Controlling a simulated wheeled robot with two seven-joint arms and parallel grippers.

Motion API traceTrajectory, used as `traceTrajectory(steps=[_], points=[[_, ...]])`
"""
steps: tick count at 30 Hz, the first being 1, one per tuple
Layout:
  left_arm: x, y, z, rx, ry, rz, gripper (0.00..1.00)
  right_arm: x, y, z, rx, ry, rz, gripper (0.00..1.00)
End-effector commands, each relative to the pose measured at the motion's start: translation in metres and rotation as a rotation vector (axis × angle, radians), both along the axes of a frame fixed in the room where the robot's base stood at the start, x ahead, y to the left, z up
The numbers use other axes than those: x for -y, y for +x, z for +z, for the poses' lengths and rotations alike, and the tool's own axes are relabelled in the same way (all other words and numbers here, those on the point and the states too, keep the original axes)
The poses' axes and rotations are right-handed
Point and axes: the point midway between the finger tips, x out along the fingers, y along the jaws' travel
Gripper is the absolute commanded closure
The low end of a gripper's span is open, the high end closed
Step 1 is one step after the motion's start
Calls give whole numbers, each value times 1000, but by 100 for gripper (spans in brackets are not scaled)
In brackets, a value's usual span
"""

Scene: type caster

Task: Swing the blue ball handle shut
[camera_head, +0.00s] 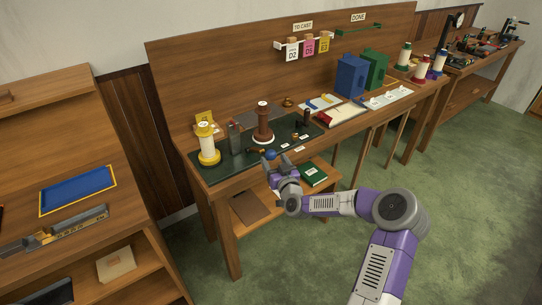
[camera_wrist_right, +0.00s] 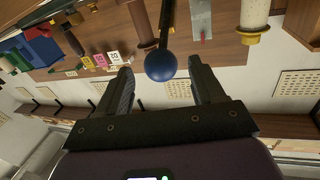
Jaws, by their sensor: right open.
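The blue ball handle (camera_head: 270,155) sits at the front edge of the dark green mat (camera_head: 226,168) on the bench. In the right wrist view the blue ball (camera_wrist_right: 160,65) is on the end of a dark rod (camera_wrist_right: 165,22). My right gripper (camera_head: 276,166) is open at the bench's front edge. In the right wrist view its two fingers (camera_wrist_right: 160,84) stand on either side of the ball, with gaps visible on both sides. Whether the fingertips reach past the ball is unclear. My left gripper is not in view.
A yellow-based white spool (camera_head: 208,145) and a brown spool (camera_head: 263,121) stand on the mat. Blue (camera_head: 351,76) and green (camera_head: 375,69) boxes stand farther right. A green book (camera_head: 313,174) lies on the lower shelf. Open green floor (camera_head: 270,265) lies in front.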

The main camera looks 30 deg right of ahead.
Motion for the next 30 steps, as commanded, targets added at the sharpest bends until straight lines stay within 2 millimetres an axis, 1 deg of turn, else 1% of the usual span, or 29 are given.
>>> traceTrajectory(steps=[1,3,9,13,19,20,30], points=[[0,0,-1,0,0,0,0,1,8,-1,2,4,0,32],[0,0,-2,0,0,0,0,3,17,-1,2,4,0,32],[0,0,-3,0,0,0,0,5,33,-1,-1,3,1,32],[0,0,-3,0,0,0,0,6,36,0,-2,2,1,32],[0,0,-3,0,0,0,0,6,36,0,-2,3,1,32],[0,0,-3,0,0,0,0,6,36,0,-2,3,1,34],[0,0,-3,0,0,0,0,6,36,-1,-2,3,1,86]])
